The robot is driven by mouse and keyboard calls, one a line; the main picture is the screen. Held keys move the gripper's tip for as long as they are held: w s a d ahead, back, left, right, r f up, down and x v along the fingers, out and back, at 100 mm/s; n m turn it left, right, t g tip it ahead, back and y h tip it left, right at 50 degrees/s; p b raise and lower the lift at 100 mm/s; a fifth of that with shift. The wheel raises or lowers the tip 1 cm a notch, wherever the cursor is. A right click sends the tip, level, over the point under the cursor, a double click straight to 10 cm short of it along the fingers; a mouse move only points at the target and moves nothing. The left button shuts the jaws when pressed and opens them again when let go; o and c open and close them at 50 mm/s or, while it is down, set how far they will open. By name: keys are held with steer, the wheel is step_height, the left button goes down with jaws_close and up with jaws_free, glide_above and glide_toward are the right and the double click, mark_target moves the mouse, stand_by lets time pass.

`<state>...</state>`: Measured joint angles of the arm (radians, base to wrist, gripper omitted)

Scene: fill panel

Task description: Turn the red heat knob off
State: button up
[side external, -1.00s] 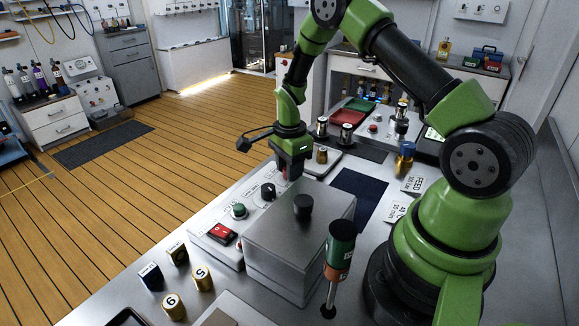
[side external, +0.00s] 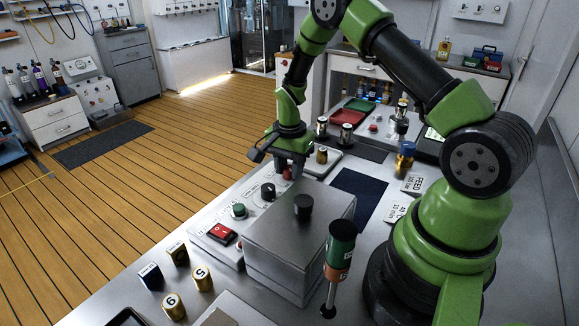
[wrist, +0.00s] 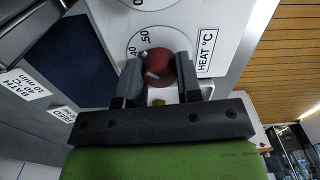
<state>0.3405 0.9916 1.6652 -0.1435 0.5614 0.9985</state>
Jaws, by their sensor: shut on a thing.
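The red heat knob (wrist: 160,63) sits on a round white dial between my gripper's two fingers in the wrist view. The label "HEAT °C" (wrist: 207,52) is to its right, and dial marks 40 and 50 show beside it. A pale pointer line on the knob aims towards the lower left in that view. My gripper (wrist: 159,76) is shut on the knob, a finger on either side. In the side view, my gripper (side external: 291,161) points down over the far end of the fill panel (side external: 254,205), and only a bit of the red knob (side external: 287,174) shows.
On the same panel stand a black knob (side external: 268,191), a green button (side external: 239,210) and a red switch (side external: 222,234). A grey metal box with a black top knob (side external: 303,206) is close beside them. A dark blue mat (side external: 360,195) lies to the right.

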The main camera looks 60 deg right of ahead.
mark_target(289, 168)
steer(key=n, duration=0.5)
steer(key=shift+n, duration=0.3)
steer(key=n, duration=1)
steer(key=shift+n, duration=0.4)
steer(key=n, duration=0.4)
steer(key=shift+n, duration=0.4)
steer(key=o, duration=0.9)
steer(key=shift+o, duration=0.2)
step_height(289, 168, up, 9)
steer(key=shift+r, duration=0.5)
